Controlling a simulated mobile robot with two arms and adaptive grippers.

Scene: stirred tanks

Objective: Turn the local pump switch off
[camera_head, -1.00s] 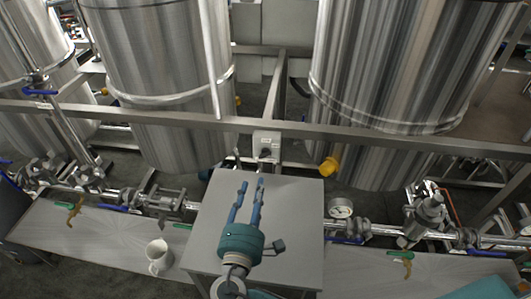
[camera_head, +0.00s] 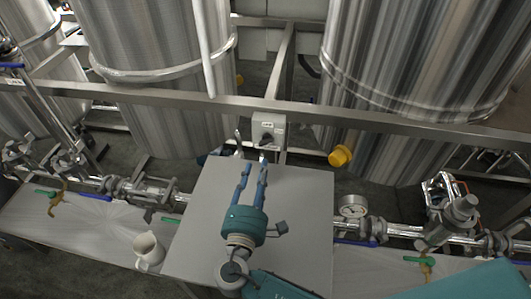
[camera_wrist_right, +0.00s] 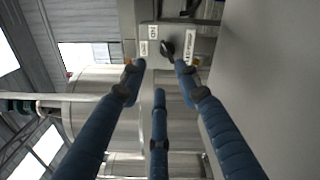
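The local pump switch (camera_head: 267,140) is a grey box with a black rotary knob and small white labels, fixed on the metal frame between two tanks. In the right wrist view its dark knob (camera_wrist_right: 167,47) shows ahead, between the fingertips in the picture. I cannot tell surely which label the knob points to. My right gripper (camera_head: 250,157) has blue fingers spread open and empty, above the grey table, pointing at the switch. Its fingers also show in the right wrist view (camera_wrist_right: 158,70). They appear apart from the knob. My left gripper is not in view.
A grey table top (camera_head: 300,220) lies under the right gripper. A horizontal rail (camera_head: 400,122) crosses before the tanks. A yellow cap (camera_head: 340,156), a gauge (camera_head: 352,206) and pipes with valves flank the table.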

